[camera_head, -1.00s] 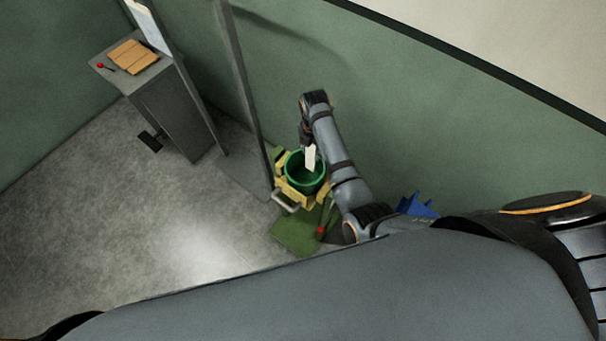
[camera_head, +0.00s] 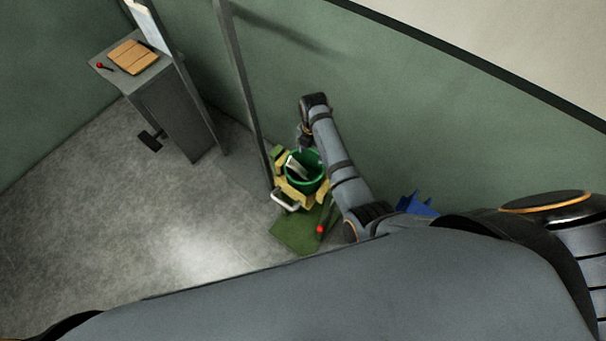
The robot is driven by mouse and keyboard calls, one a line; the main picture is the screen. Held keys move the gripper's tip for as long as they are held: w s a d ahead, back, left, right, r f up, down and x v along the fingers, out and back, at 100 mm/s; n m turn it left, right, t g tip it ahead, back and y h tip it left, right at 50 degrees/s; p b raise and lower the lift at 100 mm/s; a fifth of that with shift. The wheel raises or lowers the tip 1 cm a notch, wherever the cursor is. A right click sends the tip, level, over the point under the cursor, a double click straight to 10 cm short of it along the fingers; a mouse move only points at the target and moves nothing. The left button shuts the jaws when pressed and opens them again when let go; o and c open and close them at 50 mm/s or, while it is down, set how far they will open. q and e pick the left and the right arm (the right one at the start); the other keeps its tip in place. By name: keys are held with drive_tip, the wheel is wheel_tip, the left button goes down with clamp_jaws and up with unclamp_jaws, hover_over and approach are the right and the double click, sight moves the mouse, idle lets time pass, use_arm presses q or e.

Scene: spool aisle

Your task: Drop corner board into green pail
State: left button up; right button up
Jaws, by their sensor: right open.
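The green pail (camera_head: 306,187) stands in a yellow holder near the wall, right of the middle of the head view. The pale corner board (camera_head: 295,168) lies tilted inside the pail, against its left inner side. My right gripper (camera_head: 303,146) is above the pail's far rim, open and apart from the board; its fingers are small and partly hidden by my arm. My left gripper is not in view.
A green mat (camera_head: 298,236) with a red knob (camera_head: 320,229) lies in front of the pail. A blue object (camera_head: 416,205) is right of my arm. A grey post (camera_head: 240,90) stands left of the pail. A grey cabinet (camera_head: 175,115) holds a wooden board (camera_head: 133,57).

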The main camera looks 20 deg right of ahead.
wheel_tip(320, 180, up, 7)
idle(0.3)
drive_tip(key=shift+r, duration=0.1)
idle(0.4)
